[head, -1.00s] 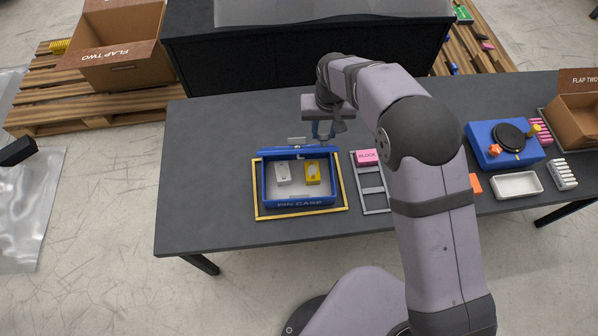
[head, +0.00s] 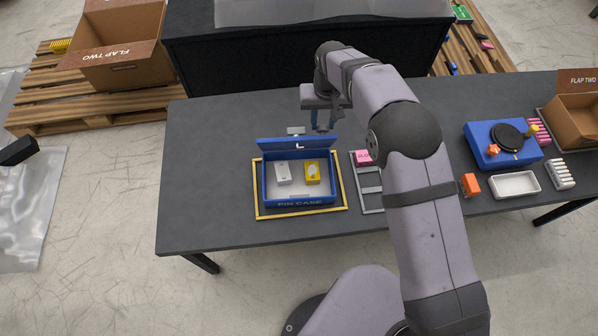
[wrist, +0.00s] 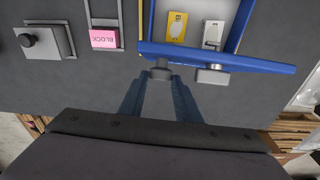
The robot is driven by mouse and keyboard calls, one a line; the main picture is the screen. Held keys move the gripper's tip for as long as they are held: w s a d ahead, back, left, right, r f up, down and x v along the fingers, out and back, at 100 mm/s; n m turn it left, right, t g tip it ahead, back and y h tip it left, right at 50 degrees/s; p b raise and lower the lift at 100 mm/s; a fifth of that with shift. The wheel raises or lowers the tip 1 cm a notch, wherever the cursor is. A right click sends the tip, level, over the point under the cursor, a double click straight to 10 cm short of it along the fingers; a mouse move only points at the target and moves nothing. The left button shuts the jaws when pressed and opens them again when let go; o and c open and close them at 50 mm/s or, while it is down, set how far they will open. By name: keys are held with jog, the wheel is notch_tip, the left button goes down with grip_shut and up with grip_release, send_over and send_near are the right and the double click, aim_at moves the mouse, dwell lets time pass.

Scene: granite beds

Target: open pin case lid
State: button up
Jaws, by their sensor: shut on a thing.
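The blue pin case (head: 300,203) sits on the dark table, open at the top. Its blue lid (head: 318,146) is hinged up along the far side and stands tilted, inner face toward the head camera. In the wrist view the lid (wrist: 240,63) shows as a blue bar, with a grey latch-like piece (wrist: 213,75) on it. My gripper (head: 323,126) is at the lid's upper edge, right of centre. In the wrist view my gripper (wrist: 160,75) has its fingertips closed at the lid's edge; the exact contact is partly hidden.
A white block (head: 283,172) and a yellow block (head: 312,172) are inside the case. A yellow frame (head: 257,200) surrounds it. A grey rack (head: 370,190) with a pink block (head: 362,158) stands close on the right. Table left of the case is clear.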

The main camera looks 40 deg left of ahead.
jog(key=shift+w+a, duration=0.7)
jog(key=shift+w, duration=0.05)
jog(key=o, duration=0.9)
jog(key=shift+c, duration=0.2)
jog(key=shift+s+d+r+p, duration=0.1)
jog(key=shift+r+p, duration=0.85)
jog(key=shift+r, duration=0.3)
jog(key=shift+s+d+r+p, duration=0.1)
jog(key=shift+r+p, duration=0.85)
jog(key=shift+r, duration=0.25)
